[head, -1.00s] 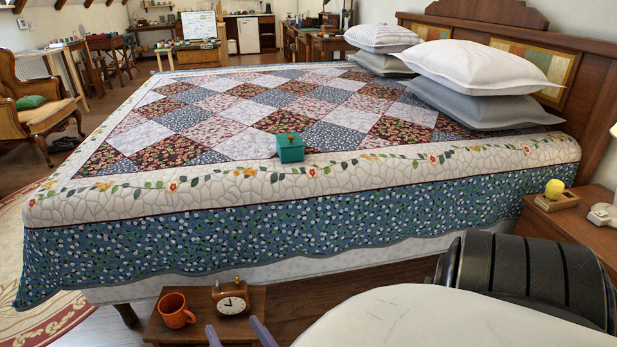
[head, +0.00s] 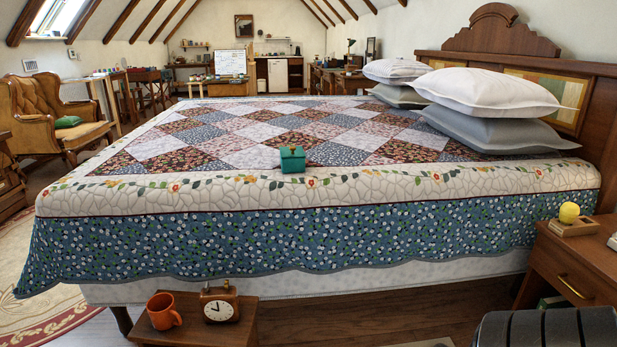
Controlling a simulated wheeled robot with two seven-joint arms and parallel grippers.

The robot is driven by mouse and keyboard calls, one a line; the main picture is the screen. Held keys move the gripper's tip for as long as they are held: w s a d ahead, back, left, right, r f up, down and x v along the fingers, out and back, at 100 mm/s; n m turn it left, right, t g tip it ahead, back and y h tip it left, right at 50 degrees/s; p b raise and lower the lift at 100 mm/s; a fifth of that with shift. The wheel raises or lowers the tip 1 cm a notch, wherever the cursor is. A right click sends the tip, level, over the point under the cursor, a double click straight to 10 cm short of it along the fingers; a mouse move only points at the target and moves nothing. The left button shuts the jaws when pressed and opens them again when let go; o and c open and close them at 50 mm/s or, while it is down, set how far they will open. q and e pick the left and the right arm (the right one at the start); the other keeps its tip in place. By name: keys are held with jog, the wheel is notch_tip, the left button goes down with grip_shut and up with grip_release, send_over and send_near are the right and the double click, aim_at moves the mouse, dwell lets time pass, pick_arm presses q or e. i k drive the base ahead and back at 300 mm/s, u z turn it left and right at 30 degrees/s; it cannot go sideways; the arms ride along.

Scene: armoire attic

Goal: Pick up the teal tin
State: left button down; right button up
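The teal tin (head: 292,159) is a small box with a knob on its lid. It stands upright on the near part of the quilted bed (head: 420,183), close to the flowered border. Nothing touches it. Neither gripper shows in the head view now. A dark ribbed part at the bottom right edge appears to be a piece of my own arm.
A low stool (head: 228,325) in front of the bed holds an orange mug (head: 163,311) and a clock (head: 219,303). A nightstand (head: 567,268) stands at right with a yellow ball (head: 569,212) on it. Pillows (head: 487,92) lie by the headboard. The quilt around the tin is clear.

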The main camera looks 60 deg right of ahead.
aim_at(295, 165)
jog(key=u, duration=0.55)
jog(key=k, duration=0.15)
jog(key=z, duration=1.5)
jog(key=i, duration=0.35)
jog(key=z, duration=1.85)
jog(key=i, duration=0.9)
jog(key=u, duration=2)
